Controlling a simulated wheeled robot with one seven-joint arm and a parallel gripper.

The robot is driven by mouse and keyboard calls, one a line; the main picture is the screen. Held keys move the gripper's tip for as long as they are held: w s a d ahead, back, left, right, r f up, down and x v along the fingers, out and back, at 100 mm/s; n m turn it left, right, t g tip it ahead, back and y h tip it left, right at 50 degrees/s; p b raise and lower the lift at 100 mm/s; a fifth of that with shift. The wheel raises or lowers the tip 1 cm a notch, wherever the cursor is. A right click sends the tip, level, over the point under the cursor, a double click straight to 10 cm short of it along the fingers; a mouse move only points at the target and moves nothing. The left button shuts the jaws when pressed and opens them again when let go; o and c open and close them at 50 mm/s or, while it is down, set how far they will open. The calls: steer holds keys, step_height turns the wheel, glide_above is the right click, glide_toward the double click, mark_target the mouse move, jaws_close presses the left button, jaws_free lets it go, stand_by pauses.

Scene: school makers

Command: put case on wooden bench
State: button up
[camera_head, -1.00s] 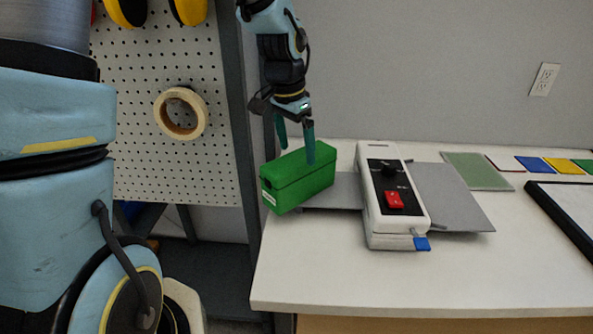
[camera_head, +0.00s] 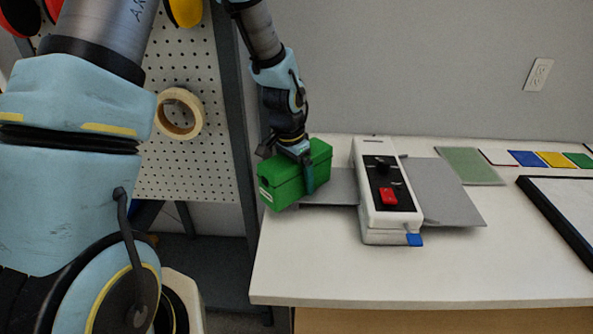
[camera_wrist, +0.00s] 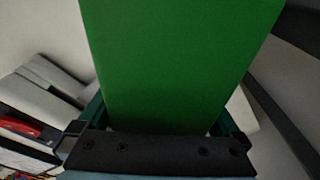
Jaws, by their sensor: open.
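The green case (camera_head: 284,183) sits at the back left of the white-topped table (camera_head: 330,270), next to a white device. My gripper (camera_head: 300,178) is down over the case with its fingers spread. One teal finger shows on the near side of the case; the far finger is hidden behind it. In the wrist view the green case (camera_wrist: 175,65) fills the middle, between my open fingers. I cannot tell whether the fingers touch its sides. No wooden bench can be made out for certain; a light brown front edge shows under the white top.
A white laminator-like device (camera_head: 388,195) with a red switch and grey trays stands just right of the case. Coloured sheets (camera_head: 545,159) and a black-framed panel (camera_head: 565,205) lie further right. A pegboard with a tape roll (camera_head: 180,114) stands left. The table's front is clear.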

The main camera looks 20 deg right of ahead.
jaws_close()
stand_by(0.8)
